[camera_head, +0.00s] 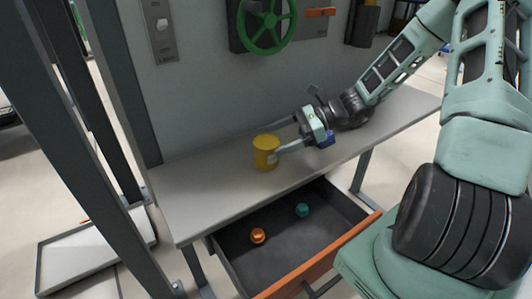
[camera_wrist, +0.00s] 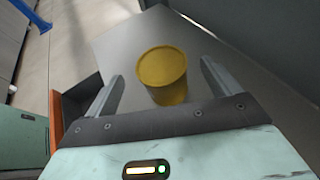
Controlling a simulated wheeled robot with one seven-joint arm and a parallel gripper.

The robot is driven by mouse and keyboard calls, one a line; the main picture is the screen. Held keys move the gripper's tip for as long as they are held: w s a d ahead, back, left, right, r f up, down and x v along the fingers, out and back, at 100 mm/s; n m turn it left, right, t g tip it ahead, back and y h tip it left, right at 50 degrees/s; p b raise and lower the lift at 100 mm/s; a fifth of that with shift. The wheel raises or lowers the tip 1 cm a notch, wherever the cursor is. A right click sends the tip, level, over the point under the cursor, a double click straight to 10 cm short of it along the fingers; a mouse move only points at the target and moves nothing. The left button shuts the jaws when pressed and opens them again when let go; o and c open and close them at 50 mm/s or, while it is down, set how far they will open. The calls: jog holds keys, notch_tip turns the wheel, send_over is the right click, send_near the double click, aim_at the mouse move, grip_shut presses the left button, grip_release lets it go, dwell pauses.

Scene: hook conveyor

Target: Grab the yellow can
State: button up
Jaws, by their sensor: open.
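In the wrist view the can (camera_wrist: 163,76) stands between and slightly ahead of my two open fingers (camera_wrist: 162,80). A gap shows on both sides of the can there, wider on the left than on the right. Part of the can's right side is hidden by a finger in the head view.
Below the worktop (camera_head: 190,205) an open drawer (camera_head: 265,265) holds an orange item (camera_head: 258,236) and a teal item (camera_head: 303,210). A wall panel with a green handwheel (camera_head: 267,25) rises behind. A grey post (camera_head: 80,130) stands at the left. The worktop is clear around the can.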

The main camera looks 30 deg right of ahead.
aim_at(270, 141)
jog(key=shift+x, duration=3.05)
jog(key=shift+d+f, duration=0.1)
jog(key=shift+f, duration=0.05)
jog(key=c, duration=1.2)
jog(key=shift+c, duration=0.5)
